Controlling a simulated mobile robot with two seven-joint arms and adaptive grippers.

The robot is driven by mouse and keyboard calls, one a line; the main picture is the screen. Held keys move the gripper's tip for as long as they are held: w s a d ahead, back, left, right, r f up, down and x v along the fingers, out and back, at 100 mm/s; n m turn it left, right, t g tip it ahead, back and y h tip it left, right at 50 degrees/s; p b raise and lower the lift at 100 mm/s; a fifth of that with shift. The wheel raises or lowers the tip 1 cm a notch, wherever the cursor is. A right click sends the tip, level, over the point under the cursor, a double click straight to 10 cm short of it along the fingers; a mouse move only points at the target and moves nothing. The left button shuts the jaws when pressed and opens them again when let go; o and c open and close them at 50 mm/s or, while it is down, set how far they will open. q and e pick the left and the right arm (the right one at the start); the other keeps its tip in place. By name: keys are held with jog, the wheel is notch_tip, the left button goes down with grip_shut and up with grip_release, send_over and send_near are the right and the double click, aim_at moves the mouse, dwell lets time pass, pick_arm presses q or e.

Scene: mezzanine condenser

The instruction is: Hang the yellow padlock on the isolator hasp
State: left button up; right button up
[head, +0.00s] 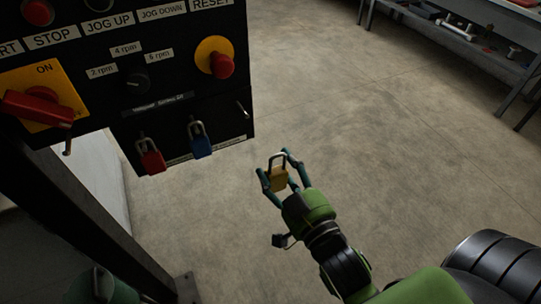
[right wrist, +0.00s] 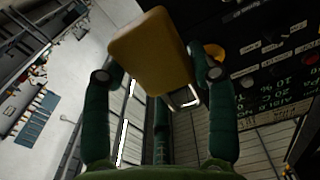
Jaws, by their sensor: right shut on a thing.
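The yellow padlock (head: 279,179) is between the fingers of my right gripper (head: 275,164), which is shut on it. Its metal shackle points up in the head view, clear of the panel. In the right wrist view the padlock body (right wrist: 150,52) fills the space between the fingertips, and part of the shackle shows below it. The isolator (head: 42,98) has a red handle on a yellow plate at the panel's left. A small tan piece (head: 67,146) hangs under it and may be the hasp; I cannot tell. My left gripper is not in view.
A red padlock (head: 152,162) and a blue padlock (head: 201,146) hang on the panel's lower part, beside an empty-looking peg (head: 241,108). A red emergency button (head: 221,65) sits above. A dark post (head: 95,215) stands lower left. Open floor lies right of the panel.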

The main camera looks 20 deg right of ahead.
jog(key=shift+s, duration=0.55)
jog(key=shift+r, duration=0.15)
jog(key=shift+r+p, duration=0.75)
jog(key=shift+p, duration=0.35)
jog(key=s+p, duration=0.2)
jog(key=s, duration=0.5)
jog(key=shift+s+d+r+p, duration=0.15)
jog(key=shift+s+r+p, duration=0.1)
jog(key=shift+p, duration=0.1)
dwell(0.8)
